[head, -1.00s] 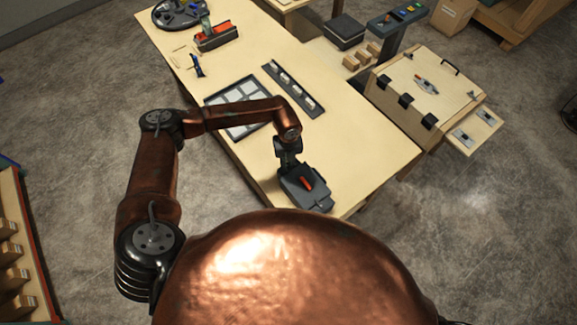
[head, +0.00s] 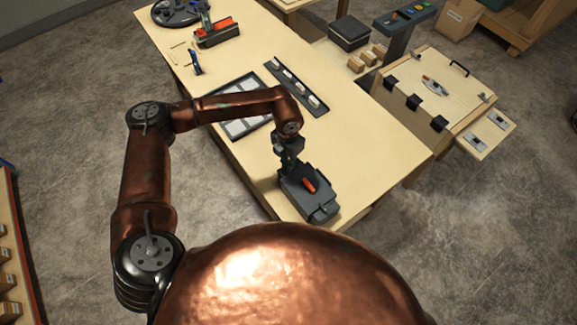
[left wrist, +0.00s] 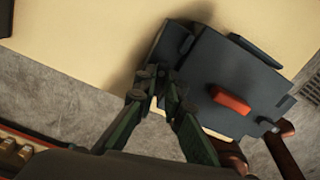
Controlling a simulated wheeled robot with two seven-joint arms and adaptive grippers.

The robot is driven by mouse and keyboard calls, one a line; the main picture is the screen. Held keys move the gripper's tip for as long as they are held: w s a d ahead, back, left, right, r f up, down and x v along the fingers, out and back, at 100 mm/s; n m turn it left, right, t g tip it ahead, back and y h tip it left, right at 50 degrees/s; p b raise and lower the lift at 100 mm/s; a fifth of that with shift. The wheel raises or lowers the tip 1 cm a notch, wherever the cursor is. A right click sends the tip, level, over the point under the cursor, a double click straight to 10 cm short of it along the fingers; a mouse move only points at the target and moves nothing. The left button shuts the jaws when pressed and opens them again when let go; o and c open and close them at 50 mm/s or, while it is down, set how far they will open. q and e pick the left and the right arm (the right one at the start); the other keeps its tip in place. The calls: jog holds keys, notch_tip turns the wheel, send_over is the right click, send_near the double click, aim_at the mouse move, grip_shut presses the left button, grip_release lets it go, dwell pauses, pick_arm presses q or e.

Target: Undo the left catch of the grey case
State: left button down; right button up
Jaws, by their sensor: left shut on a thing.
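The grey case (head: 322,199) lies closed on the near right end of the table, with a red piece (head: 309,184) on its top. In the left wrist view the case (left wrist: 255,72) fills the upper right, and the red piece (left wrist: 231,100) shows on it. My left gripper (head: 286,168) is at the case's far left edge. In the left wrist view its fingertips (left wrist: 165,80) are close together at that edge, shut on what seems to be the left catch, which the fingers mostly hide. My right gripper is out of view.
The table (head: 370,140) is clear to the right of the case. A framed panel (head: 236,112) and a dark rail with white pieces (head: 296,88) lie farther back. A wooden box with black hinges (head: 440,90) stands at the right.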

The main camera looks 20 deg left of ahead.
pick_arm(q)
jog(key=shift+w+r+m+b, duration=0.1)
jog(key=shift+w+m+b, duration=0.1)
jog(key=shift+m+b, duration=0.75)
jog(key=shift+r+m, duration=0.1)
jog(key=shift+m, duration=0.25)
jog(key=c, duration=2.3)
grip_release()
jog(key=shift+c, duration=0.2)
jog(key=o, duration=0.3)
jog(key=shift+s, duration=0.1)
notch_tip(320, 180, up, 12)
jog(key=shift+f, duration=0.15)
